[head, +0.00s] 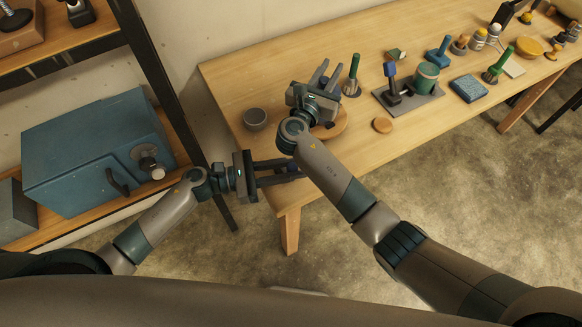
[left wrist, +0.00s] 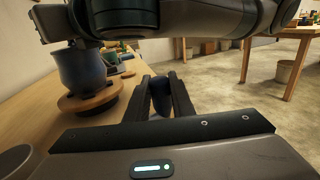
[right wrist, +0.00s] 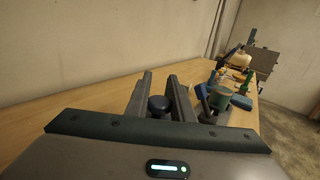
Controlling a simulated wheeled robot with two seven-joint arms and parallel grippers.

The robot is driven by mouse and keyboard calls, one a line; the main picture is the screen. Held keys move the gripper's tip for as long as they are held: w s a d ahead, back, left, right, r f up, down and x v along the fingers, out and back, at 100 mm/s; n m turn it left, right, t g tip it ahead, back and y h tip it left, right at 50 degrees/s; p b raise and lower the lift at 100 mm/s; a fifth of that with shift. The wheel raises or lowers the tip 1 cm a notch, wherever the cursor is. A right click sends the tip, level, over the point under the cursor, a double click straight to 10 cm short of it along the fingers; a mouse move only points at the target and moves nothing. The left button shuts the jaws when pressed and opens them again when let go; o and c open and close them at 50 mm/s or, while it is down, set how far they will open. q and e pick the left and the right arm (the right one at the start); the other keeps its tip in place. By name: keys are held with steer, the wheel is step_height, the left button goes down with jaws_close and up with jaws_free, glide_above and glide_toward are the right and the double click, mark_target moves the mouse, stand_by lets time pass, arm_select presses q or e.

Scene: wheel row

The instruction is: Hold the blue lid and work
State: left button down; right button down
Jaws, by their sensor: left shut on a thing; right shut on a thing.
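My left gripper (head: 297,170) is off the table's front left corner, shut on a dark blue rounded piece (left wrist: 160,97) that looks like the blue lid. The fingers hide part of it. My right gripper (head: 325,73) is over the round wooden wheel (head: 341,128) at the table's left end. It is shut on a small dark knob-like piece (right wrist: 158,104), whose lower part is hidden. A blue pot (left wrist: 80,70) stands on the wheel in the left wrist view. My right gripper and arm largely cover this spot in the head view.
A grey bowl (head: 255,118) stands left of the wheel. A green-handled tool (head: 352,76), a dark plate with a blue-topped tool (head: 391,84), a green pot (head: 427,76) and a small wooden disc (head: 382,125) are to the right. A blue cabinet (head: 75,160) stands at left.

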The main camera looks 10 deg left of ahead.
arm_select(q)
steer(key=n+t, duration=0.1)
steer(key=n+t+y, duration=0.1)
steer(key=d+t+y, duration=0.1)
steer(key=t, duration=0.1)
steer(key=shift+w+n, duration=0.4)
steer(key=n+t+y, duration=0.2)
steer(key=w+t, duration=0.1)
steer(key=shift+d+n+y, duration=0.25)
steer(key=shift+n+y, duration=0.15)
steer(key=shift+w+d+n+t+y, duration=0.1)
steer(key=shift+w+n+t+y, duration=0.2)
steer(key=shift+n+t+y, duration=0.45)
steer(key=shift+w+a+n+t+y, duration=0.1)
steer(key=shift+w+n+t+y, duration=0.35)
steer(key=shift+y, duration=0.55)
steer(key=shift+w+d+n+t+y, duration=0.1)
steer(key=shift+w+n+t+y, duration=0.1)
steer(key=shift+n+t+y, duration=0.6)
steer(key=c, duration=1.5)
jaws_free()
steer(key=shift+c, duration=0.2)
steer(key=v, duration=1.2)
steer(key=shift+r, duration=0.1)
